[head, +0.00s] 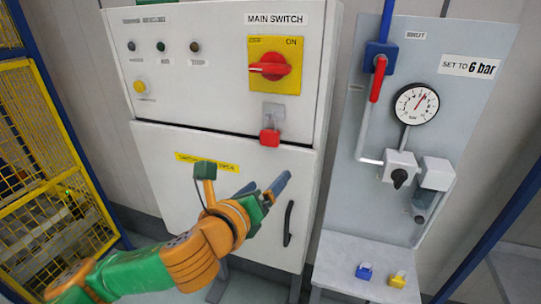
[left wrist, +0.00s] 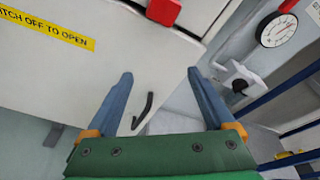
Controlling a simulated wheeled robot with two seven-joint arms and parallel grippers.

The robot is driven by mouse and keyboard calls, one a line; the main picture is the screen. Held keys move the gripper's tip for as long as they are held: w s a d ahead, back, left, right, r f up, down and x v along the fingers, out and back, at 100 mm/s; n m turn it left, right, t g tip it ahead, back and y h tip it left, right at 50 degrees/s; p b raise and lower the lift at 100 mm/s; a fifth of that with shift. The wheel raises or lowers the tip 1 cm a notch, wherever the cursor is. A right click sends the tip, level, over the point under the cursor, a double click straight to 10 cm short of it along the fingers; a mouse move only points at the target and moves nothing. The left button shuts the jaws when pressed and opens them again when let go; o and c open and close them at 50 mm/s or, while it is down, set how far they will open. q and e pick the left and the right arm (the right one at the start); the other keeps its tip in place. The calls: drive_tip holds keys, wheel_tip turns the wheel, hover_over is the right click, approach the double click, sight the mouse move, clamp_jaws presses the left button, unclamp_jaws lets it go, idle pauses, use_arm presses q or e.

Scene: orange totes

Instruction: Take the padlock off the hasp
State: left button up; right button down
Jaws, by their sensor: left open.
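The red padlock (head: 270,137) hangs at the grey hasp (head: 272,112) below the main switch on the white cabinet. Its red body also shows at the top edge of the left wrist view (left wrist: 163,11), partly cut off. My left gripper (head: 269,180) is below the padlock, in front of the cabinet's lower door, apart from the padlock. In the left wrist view its two blue fingers (left wrist: 160,73) are spread with nothing between them. My right gripper is in neither view.
The red main switch handle (head: 270,68) sits on a yellow plate above the hasp. A black door handle (head: 288,223) is below my left gripper. A grey panel with a gauge (head: 416,104) stands right. Its shelf (head: 345,258) holds a blue piece (head: 364,272) and a yellow piece (head: 397,280).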

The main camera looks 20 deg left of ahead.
sight(268, 135)
use_arm(q)
wheel_tip(268, 135, up, 8)
drive_tip(key=a+m+t+y, duration=0.1)
drive_tip(key=a+m+t, duration=0.15)
drive_tip(key=m, duration=0.35)
drive_tip(key=shift+g, duration=0.25)
drive_tip(key=w, duration=0.2)
drive_tip(key=w+f+p, duration=0.1)
drive_tip(key=w, duration=0.2)
drive_tip(key=w+f+p, duration=0.1)
drive_tip(key=w, duration=0.1)
drive_tip(key=shift+w+d, duration=0.3)
drive_tip(key=shift+s+r, duration=0.1)
drive_tip(key=shift+s, duration=0.05)
drive_tip(key=shift+c, duration=0.4)
drive_tip(key=c, duration=0.4)
clamp_jaws()
drive_tip(key=shift+p, duration=0.3)
